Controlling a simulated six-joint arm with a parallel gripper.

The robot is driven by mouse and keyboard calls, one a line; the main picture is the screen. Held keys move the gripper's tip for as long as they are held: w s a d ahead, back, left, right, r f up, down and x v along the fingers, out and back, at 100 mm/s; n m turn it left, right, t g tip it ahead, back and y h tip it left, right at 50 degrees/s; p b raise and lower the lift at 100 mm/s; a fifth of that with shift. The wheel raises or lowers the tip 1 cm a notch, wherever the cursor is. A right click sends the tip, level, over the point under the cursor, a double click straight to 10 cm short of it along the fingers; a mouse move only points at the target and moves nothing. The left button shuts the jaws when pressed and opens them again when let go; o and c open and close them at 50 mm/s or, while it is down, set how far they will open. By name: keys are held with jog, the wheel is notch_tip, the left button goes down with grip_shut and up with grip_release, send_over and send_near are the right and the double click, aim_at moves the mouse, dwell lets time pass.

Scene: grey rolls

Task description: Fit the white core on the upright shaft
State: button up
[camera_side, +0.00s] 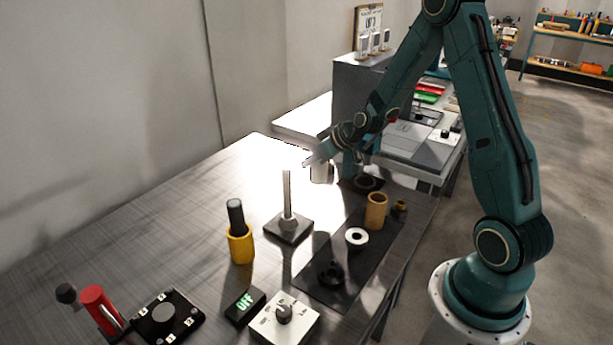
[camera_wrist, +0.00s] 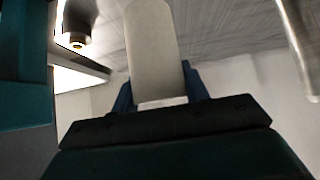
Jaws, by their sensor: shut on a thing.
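The upright shaft (camera_side: 287,195) is a pale metal rod on a dark square base, standing on the table in the side view. A metal rod (camera_wrist: 297,45), which looks like the shaft, shows at the right edge of the wrist view. My gripper (camera_side: 312,163) is above the table, behind and right of the shaft's top. It is shut on a white cylinder (camera_side: 321,173), which looks like the white core, apart from the shaft. In the wrist view a pale finger (camera_wrist: 155,50) fills the middle and the core cannot be made out.
A dark mat (camera_side: 318,285) right of the shaft carries a tan core (camera_side: 376,211), a white ring (camera_side: 357,238) and a black ring (camera_side: 331,274). A yellow holder (camera_side: 241,246) stands left of the shaft. A control box (camera_side: 285,318) and red lever (camera_side: 98,308) are in front.

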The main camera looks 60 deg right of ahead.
notch_tip(320, 180, up, 13)
jog(key=shift+f, duration=0.15)
dwell(0.8)
jog(key=a+r+n+g+y, duration=0.1)
jog(key=a+r+n+y, duration=0.3)
jog(key=a, duration=1)
jog(key=shift+a+r+n, duration=0.35)
jog(key=shift+r+n, duration=0.6)
jog(key=shift+n, duration=0.05)
jog(key=shift+s+f, duration=0.1)
jog(key=shift+f, duration=2.75)
jog(key=shift+f, duration=2.65)
